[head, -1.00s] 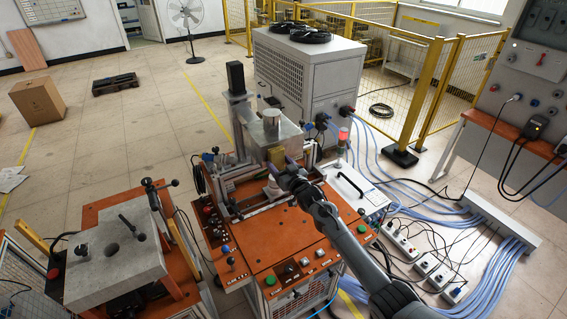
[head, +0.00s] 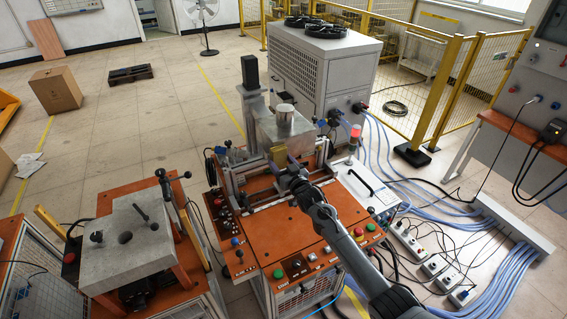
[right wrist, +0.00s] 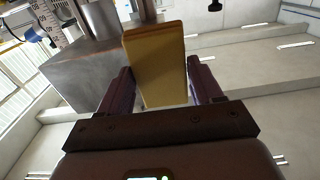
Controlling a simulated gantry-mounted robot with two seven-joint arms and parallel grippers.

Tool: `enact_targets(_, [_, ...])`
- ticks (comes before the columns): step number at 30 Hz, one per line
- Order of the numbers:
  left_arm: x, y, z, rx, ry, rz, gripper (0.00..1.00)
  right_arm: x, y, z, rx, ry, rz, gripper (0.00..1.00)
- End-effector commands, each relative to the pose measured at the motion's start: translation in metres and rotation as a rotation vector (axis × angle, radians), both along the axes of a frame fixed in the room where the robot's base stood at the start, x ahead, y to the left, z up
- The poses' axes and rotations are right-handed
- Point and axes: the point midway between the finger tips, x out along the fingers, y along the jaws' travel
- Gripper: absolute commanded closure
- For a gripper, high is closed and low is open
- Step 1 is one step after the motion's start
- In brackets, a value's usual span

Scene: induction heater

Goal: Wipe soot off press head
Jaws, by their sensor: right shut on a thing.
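The press (head: 284,128) stands at the back of the orange-topped machine: a grey metal block with a cylinder on top. My left gripper is out of view.
The orange worktop (head: 300,232) is mostly clear in front, with buttons along its edge. A red-topped signal light (head: 354,132) and a white case (head: 362,185) stand right of the press. A second machine (head: 126,245) is at left.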

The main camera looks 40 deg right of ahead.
Motion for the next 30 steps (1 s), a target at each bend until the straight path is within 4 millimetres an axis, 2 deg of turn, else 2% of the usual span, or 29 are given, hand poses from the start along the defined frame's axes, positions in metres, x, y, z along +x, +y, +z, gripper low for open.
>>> enact_targets(6, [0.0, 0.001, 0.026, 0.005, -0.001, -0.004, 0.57, -0.02, 0.003, 0.004, 0.001, 0.003, -0.002, 0.59])
enact_targets(15, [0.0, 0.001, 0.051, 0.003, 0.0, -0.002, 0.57, -0.047, 0.007, 0.003, 0.001, 0.003, -0.003, 0.59])
enact_targets(21, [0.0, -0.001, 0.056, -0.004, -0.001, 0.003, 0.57, -0.056, 0.008, 0.001, 0.0, 0.0, -0.004, 0.59])
enact_targets(30, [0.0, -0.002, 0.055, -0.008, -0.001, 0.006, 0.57, -0.056, 0.009, 0.0, 0.0, 0.0, -0.004, 0.59])
